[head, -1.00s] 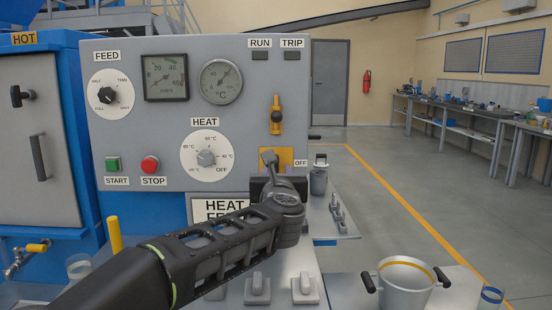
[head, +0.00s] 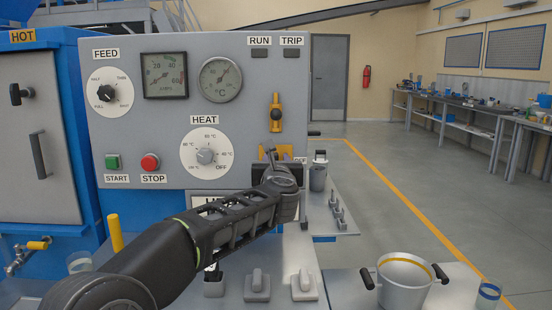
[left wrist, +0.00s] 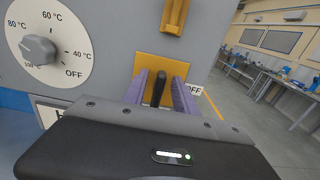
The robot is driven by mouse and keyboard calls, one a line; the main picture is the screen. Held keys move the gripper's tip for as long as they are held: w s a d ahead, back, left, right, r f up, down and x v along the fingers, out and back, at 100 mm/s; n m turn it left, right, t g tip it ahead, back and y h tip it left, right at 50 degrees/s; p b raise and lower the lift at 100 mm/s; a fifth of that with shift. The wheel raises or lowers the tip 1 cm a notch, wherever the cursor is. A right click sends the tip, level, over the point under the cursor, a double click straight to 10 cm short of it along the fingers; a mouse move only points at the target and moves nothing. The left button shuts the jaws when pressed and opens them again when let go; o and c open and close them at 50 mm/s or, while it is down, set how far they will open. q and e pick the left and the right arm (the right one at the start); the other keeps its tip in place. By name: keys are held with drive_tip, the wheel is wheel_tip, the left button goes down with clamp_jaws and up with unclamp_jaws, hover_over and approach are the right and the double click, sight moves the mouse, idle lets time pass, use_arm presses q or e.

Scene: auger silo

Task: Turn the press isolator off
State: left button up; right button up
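The isolator is a yellow plate (left wrist: 158,66) with a black handle (left wrist: 159,88) on the grey panel front. In the left wrist view the handle stands nearly upright, and an OFF label (left wrist: 194,90) is to the right of the plate. My left gripper (left wrist: 160,92) is open, with its purple fingers on either side of the handle and a gap showing on both sides. In the head view my left gripper (head: 274,168) covers most of the plate (head: 283,152). Whether the fingertips touch the panel cannot be told. My right gripper is not in view.
A heat dial (head: 205,155) is left of the isolator, and a yellow lever (head: 276,113) is above it. A red STOP button (head: 150,162) and green START button (head: 112,162) are lower left. A pot (head: 404,283) and a grey cup (head: 318,177) stand to the right.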

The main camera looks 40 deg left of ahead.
use_arm(q)
drive_tip(key=shift+w+a, duration=0.2)
drive_tip(key=shift+w, duration=0.1)
drive_tip(key=shift+c, duration=0.5)
clamp_jaws()
